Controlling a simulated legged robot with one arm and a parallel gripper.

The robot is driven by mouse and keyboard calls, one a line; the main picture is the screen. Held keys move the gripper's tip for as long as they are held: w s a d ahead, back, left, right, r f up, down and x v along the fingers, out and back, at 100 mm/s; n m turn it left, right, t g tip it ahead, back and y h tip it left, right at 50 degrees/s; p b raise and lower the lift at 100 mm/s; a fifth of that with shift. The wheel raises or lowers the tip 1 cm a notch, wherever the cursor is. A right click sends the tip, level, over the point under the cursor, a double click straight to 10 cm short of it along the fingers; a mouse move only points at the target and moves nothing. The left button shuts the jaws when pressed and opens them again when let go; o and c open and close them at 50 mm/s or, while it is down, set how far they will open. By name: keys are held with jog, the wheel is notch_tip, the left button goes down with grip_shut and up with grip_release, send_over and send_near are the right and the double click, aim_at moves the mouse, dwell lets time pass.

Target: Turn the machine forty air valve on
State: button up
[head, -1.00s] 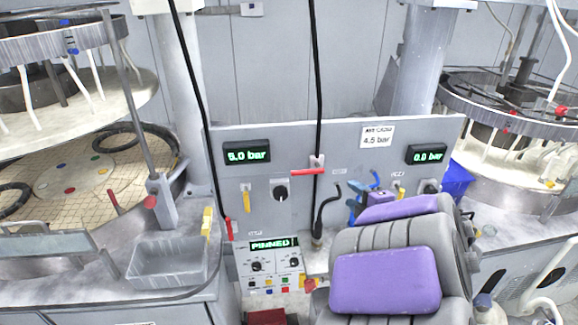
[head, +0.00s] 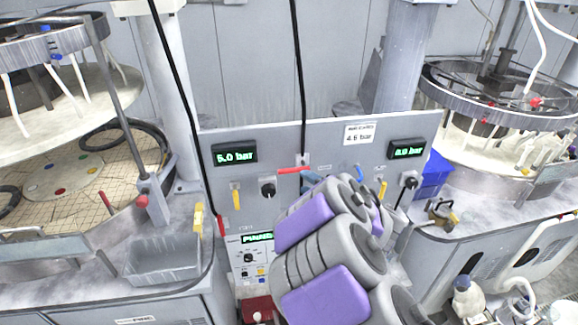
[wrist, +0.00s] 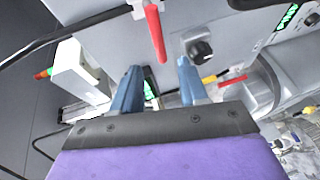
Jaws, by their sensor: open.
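A grey panel (head: 330,140) carries a red lever (head: 293,170) lying level, a yellow lever (head: 236,198) hanging down at left, and another yellow lever (head: 382,190) at right. The machine numbers are too small to read, so I cannot tell which lever is machine forty's air valve. My gripper (head: 310,180) is at the panel in the head view, mostly hidden behind my purple-padded arm. In the wrist view my gripper (wrist: 160,85) has its two blue fingers apart, with nothing held. A red lever (wrist: 155,32) and a black knob (wrist: 200,50) lie just beyond the fingertips.
The left pressure display (head: 234,153) and the right one (head: 407,149) are lit. Black knobs (head: 268,188) sit on the panel. A black hose (head: 300,90) hangs in front of it. A grey tray (head: 160,262) stands at left. Polishing machines flank the panel.

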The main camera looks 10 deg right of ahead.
aim_at(290, 172)
jog(key=p+x, duration=0.1)
jog(key=x, duration=0.7)
jog(key=shift+w+a, duration=0.25)
jog(key=shift+w, duration=0.05)
jog(key=shift+w+a+f, duration=0.15)
jog(key=shift+w+f, duration=0.1)
jog(key=shift+w, duration=0.3)
grip_shut()
jog(key=shift+f, duration=0.1)
